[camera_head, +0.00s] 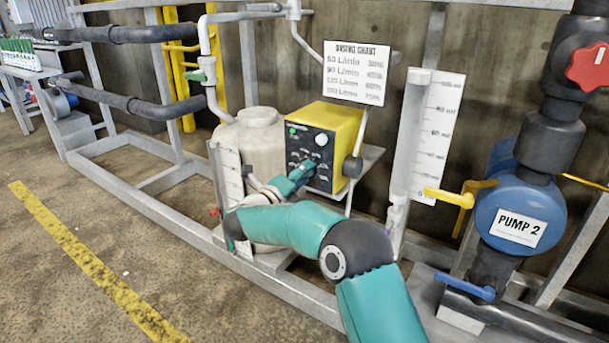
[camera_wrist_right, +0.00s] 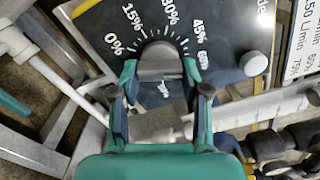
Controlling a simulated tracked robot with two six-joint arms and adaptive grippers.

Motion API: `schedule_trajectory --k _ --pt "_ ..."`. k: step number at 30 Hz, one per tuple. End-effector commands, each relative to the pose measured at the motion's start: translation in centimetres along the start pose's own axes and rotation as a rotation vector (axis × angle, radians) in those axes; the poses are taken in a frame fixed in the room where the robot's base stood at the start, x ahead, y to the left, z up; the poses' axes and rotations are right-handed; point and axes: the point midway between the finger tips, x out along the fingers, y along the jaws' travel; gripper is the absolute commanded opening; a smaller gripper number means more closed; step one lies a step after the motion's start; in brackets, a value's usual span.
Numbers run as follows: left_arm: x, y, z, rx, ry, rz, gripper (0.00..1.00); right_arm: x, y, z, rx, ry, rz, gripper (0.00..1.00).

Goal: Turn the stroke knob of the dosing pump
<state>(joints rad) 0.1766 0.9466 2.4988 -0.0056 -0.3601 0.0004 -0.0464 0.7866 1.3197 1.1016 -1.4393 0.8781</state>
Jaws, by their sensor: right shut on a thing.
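The dosing pump (camera_head: 345,122) is a yellow box with a black front panel, beside a beige tank. My right gripper (camera_head: 307,168) reaches the lower part of that panel and hides the stroke knob in the head view. In the right wrist view the grey stroke knob (camera_wrist_right: 158,62) sits in a dial marked 0%, 15%, 30%, 45% and a further, partly blurred mark. My right gripper's fingers (camera_wrist_right: 159,80) are shut on the knob, one on each side. I cannot tell which mark the knob points to. My left gripper is not in view.
A small white knob (camera_head: 321,139) is on the panel above my gripper; it also shows in the wrist view (camera_wrist_right: 253,63). A dosing chart (camera_head: 357,73) hangs above. A clear graduated cylinder (camera_head: 408,140) and blue Pump 2 (camera_head: 500,205) stand right. Floor at left is open.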

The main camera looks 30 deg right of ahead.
Motion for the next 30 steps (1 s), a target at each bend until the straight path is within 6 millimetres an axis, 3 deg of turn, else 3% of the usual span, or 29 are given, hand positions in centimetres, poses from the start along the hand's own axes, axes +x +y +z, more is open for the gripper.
schedule_trajectory --k 1,21,22,26,30 --pt "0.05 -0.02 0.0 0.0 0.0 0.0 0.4 -0.52 0.86 0.23 0.01 -0.011 0.016 0.11" --pt "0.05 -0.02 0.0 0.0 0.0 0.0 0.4 -0.48 0.89 0.16 0.077 -0.008 0.016 0.11" --pt "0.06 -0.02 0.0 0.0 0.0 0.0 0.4 -0.48 0.89 0.16 0.077 -0.008 0.016 0.51" --pt "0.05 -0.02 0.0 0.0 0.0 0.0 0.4 -0.35 0.75 0.09 0.078 -0.006 0.013 0.71" --pt "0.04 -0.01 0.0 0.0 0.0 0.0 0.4 -0.2 0.5 0.02 0.081 -0.003 0.009 0.71"
